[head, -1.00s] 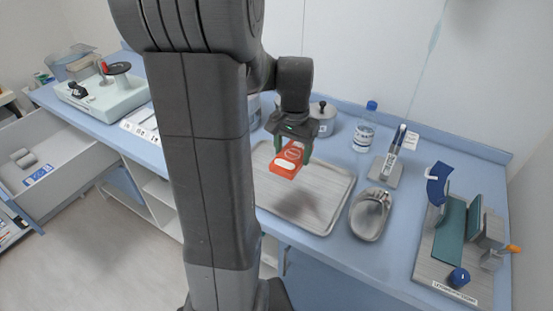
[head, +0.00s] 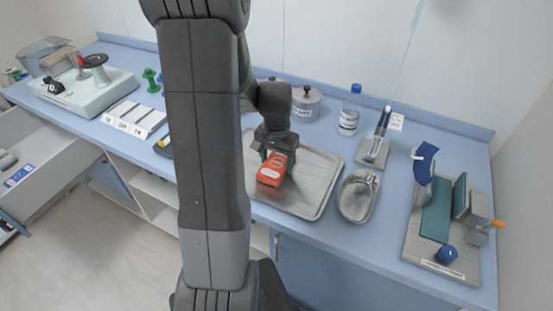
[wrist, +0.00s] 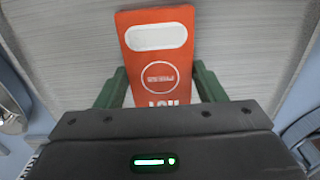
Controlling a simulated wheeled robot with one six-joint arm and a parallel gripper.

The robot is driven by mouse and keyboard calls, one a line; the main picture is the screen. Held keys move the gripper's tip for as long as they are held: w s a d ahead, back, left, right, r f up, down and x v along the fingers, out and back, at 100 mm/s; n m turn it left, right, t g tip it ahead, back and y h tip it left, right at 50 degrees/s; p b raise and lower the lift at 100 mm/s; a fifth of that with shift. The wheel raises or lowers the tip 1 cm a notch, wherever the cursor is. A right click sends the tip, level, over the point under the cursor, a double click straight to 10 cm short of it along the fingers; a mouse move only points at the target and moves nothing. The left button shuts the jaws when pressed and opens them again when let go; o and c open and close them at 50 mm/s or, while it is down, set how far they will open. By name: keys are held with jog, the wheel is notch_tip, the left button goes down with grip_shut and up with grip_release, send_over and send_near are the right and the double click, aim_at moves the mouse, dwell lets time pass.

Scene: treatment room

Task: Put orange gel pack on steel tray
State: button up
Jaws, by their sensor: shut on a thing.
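The orange gel pack (head: 271,170) is between the green fingers of my gripper (head: 277,156), which is shut on it. In the wrist view the gel pack (wrist: 158,55) shows a white label and printing, with a finger of my gripper (wrist: 158,88) on each side. The steel tray (head: 312,180) lies on the blue counter under the pack. The tray's brushed surface (wrist: 240,50) fills most of the wrist view behind the pack. The pack is low over the tray; I cannot tell whether it touches it. My arm hides the tray's left part.
A steel kidney dish (head: 357,197) sits just right of the tray. Behind are a lidded steel pot (head: 306,103), a blue-capped bottle (head: 349,115) and a thermometer-like device on a stand (head: 376,146). A board with blue and teal items (head: 440,262) is at the right.

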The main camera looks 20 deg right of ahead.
aim_at(277, 164)
jog(key=o, duration=0.6)
jog(key=shift+f, duration=0.15)
jog(key=o, duration=0.5)
jog(key=shift+c, duration=0.2)
notch_tip(277, 164, up, 12)
jog(key=shift+r, duration=0.2)
jog(key=shift+s, duration=0.1)
